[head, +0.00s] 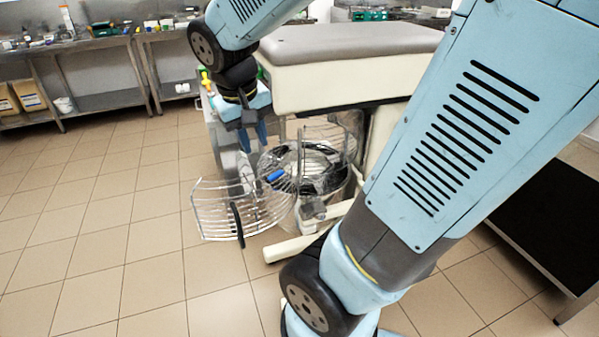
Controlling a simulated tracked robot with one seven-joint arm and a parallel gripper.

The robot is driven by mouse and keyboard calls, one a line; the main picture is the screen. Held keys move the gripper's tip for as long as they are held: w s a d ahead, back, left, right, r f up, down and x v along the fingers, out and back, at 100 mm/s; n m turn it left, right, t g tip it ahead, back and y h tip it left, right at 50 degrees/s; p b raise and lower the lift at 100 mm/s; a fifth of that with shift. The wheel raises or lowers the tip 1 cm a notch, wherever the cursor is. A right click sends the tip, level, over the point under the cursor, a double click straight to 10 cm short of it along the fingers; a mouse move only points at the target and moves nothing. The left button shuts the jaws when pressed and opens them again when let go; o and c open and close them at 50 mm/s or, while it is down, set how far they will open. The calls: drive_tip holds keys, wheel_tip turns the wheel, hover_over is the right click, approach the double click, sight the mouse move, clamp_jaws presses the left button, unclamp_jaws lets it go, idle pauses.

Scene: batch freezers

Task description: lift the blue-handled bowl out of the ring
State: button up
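The bowl (315,161) is a shiny metal vessel in a dark ring (325,188) on the mixer-like machine, near the middle of the head view. Its blue handle (275,176) points to the left. Wire bars partly cover the bowl, and its lower part is hard to make out. My gripper (253,143) hangs above and to the left of the blue handle, fingers pointing down. The two blue fingers stand apart with nothing seen between them. The gripper is clear of the handle in the picture.
A curved wire guard (232,209) with a black grip (238,225) sticks out at the front left of the ring. More wire guard (330,137) rises behind the bowl. A grey-topped white cabinet (345,75) stands behind. The tiled floor at left is free.

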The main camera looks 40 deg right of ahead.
drive_tip(key=w+d+f+n+t+h, duration=0.1)
drive_tip(key=w+f+h, duration=0.45)
drive_tip(key=f, duration=0.45)
drive_tip(key=w+d+f+n+t+h, duration=0.1)
drive_tip(key=w+f+n+h, duration=0.1)
drive_tip(key=w+f+h, duration=0.6)
drive_tip(key=w+d+f+n+h, duration=0.15)
drive_tip(key=w+f, duration=0.25)
drive_tip(key=f, duration=0.8)
drive_tip(key=shift+m, duration=0.35)
drive_tip(key=w+d, duration=0.1)
drive_tip(key=d, duration=0.7)
drive_tip(key=w+d, duration=0.1)
drive_tip(key=d, duration=0.3)
drive_tip(key=shift+w+d, duration=0.3)
drive_tip(key=shift+d, duration=0.1)
drive_tip(key=shift+c, duration=0.3)
drive_tip(key=shift+f, duration=0.1)
clamp_jaws()
